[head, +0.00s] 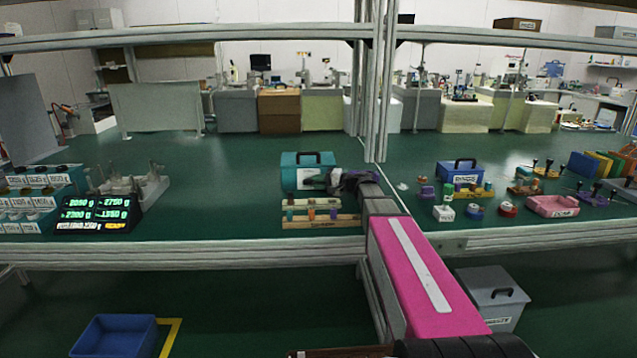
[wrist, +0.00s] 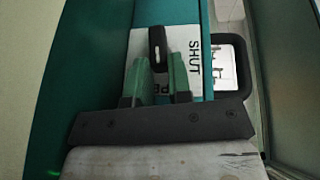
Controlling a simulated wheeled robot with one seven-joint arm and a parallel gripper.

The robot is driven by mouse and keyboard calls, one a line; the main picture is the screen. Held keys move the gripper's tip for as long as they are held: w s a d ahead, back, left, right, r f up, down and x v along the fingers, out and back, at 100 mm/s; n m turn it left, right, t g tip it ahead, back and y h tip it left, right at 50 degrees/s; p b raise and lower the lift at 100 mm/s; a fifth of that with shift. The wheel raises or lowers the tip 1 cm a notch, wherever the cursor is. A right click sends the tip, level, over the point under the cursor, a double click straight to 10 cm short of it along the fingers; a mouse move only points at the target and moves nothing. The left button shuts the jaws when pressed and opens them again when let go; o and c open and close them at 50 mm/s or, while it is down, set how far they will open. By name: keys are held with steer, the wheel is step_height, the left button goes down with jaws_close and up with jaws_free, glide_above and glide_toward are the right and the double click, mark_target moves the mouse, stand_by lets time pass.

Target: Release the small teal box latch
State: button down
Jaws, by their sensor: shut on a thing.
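The small teal box (head: 289,172) stands on the green bench in the head view, left of the upright post, with a black carry handle on top. In the wrist view the teal box (wrist: 100,60) has a white plate (wrist: 138,50) on its face, lettered SHUT and, partly hidden, PE. The black latch lever (wrist: 156,38) lies on this plate, parallel to the lettering. My gripper (wrist: 160,64) has its green fingers on either side of the lever and is shut on it. The lever's lower part is hidden between the fingers. My gripper (head: 328,182) also shows in front of the box.
A wooden rack (head: 322,220) with small bottles stands just in front of the box. A blue box (head: 459,172) and a pink case (head: 552,206) stand to the right. Lit scales (head: 93,213) are at left. The bench between scales and teal box is mostly clear.

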stand_by(0.3)
steer(key=c, duration=1)
jaws_free()
steer(key=shift+c, duration=0.2)
steer(key=v, duration=1)
steer(key=shift+s+d, duration=0.2)
steer(key=shift+d, duration=0.15)
steer(key=shift+w+d+r, duration=0.1)
steer(key=shift+w+r, duration=0.05)
